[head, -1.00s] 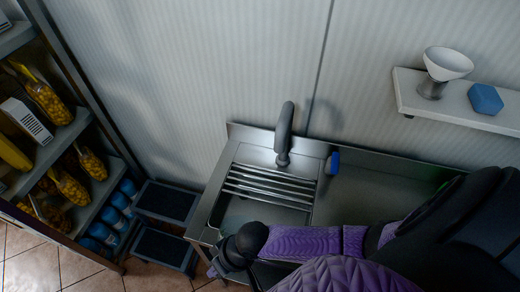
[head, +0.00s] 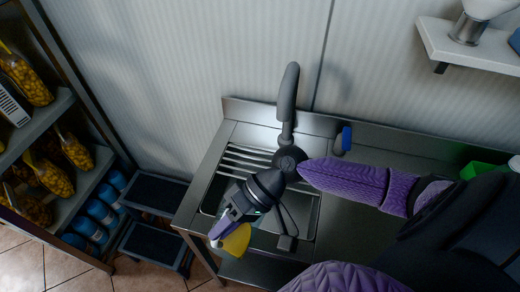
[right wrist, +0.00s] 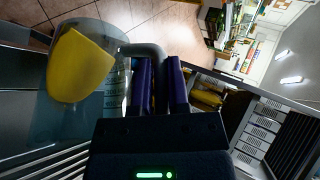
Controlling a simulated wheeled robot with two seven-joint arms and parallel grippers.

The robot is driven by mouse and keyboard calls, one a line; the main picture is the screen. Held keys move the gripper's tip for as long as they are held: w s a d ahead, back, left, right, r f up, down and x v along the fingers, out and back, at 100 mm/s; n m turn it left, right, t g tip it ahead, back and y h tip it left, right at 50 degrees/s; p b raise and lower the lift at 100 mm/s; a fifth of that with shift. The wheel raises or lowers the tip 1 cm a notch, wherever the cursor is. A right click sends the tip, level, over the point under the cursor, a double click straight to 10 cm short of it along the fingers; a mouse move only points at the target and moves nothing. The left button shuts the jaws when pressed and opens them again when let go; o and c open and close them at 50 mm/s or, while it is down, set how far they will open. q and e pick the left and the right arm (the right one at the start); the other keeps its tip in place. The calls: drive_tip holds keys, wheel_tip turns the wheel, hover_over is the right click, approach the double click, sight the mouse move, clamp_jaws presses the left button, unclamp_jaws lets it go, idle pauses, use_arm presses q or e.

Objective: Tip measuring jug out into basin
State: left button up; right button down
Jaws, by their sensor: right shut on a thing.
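The measuring jug (right wrist: 68,118) is clear, with a yellow mass inside, and fills the left of the right wrist view. Its handle lies between the purple fingers of my right gripper (right wrist: 160,80), which is shut on it. In the head view the gripper (head: 220,232) and the yellow in the jug (head: 238,241) show at the front left of the steel basin (head: 308,214). The jug looks tilted in the wrist view; how far is hard to tell. My arm hides part of the basin. My left gripper is not in view.
A grey tap (head: 287,95) rises behind the basin, with a bar rack (head: 240,158) across its back part. A blue item (head: 346,138) stands at the back ledge. Dark steps (head: 155,195) and a stocked shelf (head: 50,120) are left. A wall shelf (head: 465,50) is upper right.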

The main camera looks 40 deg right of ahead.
drive_tip(key=shift+w+d+f+y+b, duration=0.2)
drive_tip(key=shift+d+f+y+b, duration=0.25)
drive_tip(key=shift+b, duration=0.8)
drive_tip(key=shift+w+d+r+y+b, duration=0.1)
drive_tip(key=shift+d+y+b, duration=0.15)
drive_tip(key=shift+b, duration=0.3)
drive_tip(key=shift+w+d+m+g+y+b, duration=0.15)
drive_tip(key=shift+d+m+g+y+b, duration=0.2)
drive_tip(key=shift+b, duration=0.45)
drive_tip(key=shift+w+d+r+y+b, duration=0.25)
drive_tip(key=shift+w+d+y+b, duration=0.1)
drive_tip(key=shift+d+b, duration=0.25)
drive_tip(key=shift+w+d+r+b, duration=0.1)
drive_tip(key=shift+d+r+b, duration=0.15)
drive_tip(key=shift+d+b, duration=0.05)
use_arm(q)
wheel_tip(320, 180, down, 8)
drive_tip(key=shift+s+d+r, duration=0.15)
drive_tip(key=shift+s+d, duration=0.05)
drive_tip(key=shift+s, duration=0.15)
use_arm(e)
drive_tip(key=shift+d, duration=0.1)
use_arm(q)
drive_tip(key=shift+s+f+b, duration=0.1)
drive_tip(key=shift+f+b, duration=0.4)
drive_tip(key=shift+b, duration=0.05)
use_arm(e)
drive_tip(key=shift+w+d+r+y, duration=0.2)
drive_tip(key=shift+w+d+y, duration=0.05)
drive_tip(key=shift+d+y, duration=0.2)
